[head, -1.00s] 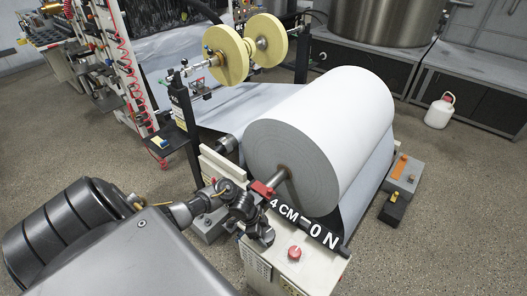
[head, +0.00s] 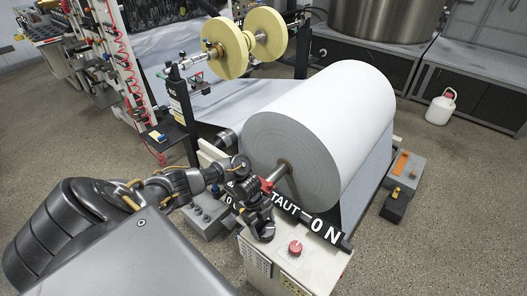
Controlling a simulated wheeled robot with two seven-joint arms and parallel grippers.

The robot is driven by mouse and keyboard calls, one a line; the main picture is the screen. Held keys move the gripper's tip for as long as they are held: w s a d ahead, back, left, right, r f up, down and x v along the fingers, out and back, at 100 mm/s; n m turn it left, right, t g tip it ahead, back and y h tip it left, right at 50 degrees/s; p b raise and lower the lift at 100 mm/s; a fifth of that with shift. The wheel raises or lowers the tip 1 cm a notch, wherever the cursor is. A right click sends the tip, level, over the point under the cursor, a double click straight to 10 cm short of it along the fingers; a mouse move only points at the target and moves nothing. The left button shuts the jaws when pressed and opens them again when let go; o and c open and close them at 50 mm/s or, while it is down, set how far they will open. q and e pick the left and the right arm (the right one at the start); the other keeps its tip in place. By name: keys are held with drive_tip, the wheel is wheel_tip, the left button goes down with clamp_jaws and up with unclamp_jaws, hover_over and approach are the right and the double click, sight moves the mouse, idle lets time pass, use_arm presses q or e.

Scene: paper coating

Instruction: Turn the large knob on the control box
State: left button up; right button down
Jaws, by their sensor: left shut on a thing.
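The control box (head: 316,268) is a pale box at the bottom middle, with a red knob (head: 295,247) on its top that stands free. My left gripper (head: 263,236) is over the left part of the box top, left of the red knob, pointing down. It is shut on what seems to be the large knob, which its fingers and wrist hide. My right gripper is out of view.
A big white paper roll (head: 330,125) on a shaft stands just behind the box. A black sign strip (head: 345,243) reading "TAUT" and "0 N" runs close behind my gripper. Yellow discs (head: 227,48) stand farther back. A grey pedal unit (head: 409,172) is at right.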

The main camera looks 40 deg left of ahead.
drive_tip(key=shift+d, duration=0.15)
use_arm(q)
drive_tip(key=o, duration=0.9)
drive_tip(key=shift+o, duration=0.3)
drive_tip(key=shift+a+r, duration=0.25)
drive_tip(key=shift+r, duration=0.25)
drive_tip(key=v, duration=0.9)
drive_tip(key=shift+r+p, duration=0.35)
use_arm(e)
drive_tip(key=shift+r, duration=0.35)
